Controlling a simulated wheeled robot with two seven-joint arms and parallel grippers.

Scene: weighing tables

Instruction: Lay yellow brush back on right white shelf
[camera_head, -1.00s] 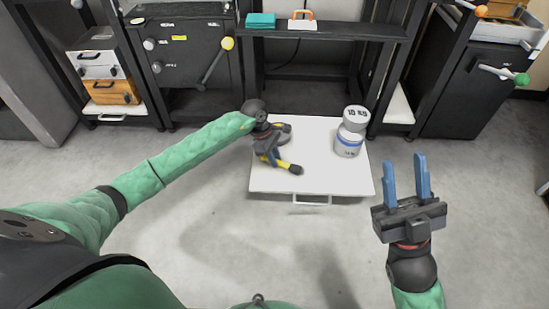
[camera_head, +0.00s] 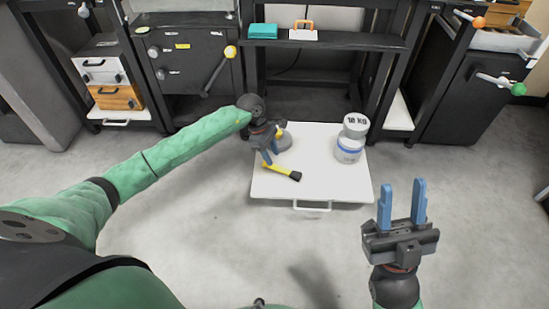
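The yellow brush (camera_head: 281,171) with dark bristles lies at a slant over the left part of the low white table (camera_head: 330,190), its bristle end toward the lower right. My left gripper (camera_head: 269,156) is at its upper left, blue fingers pointing down close to the handle end. Whether the fingers touch the handle or are shut on it cannot be told. My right gripper (camera_head: 402,200) is open and empty, to the right of the table, fingers pointing up in the picture. A white shelf (camera_head: 398,118) shows low in the right rack.
A grey weight marked 10 KG (camera_head: 355,122) stands on a blue-banded container (camera_head: 349,148) at the table's right. A grey object (camera_head: 285,142) lies behind the brush. A teal box (camera_head: 263,31) and an orange-handled item (camera_head: 303,32) are on the black shelf behind.

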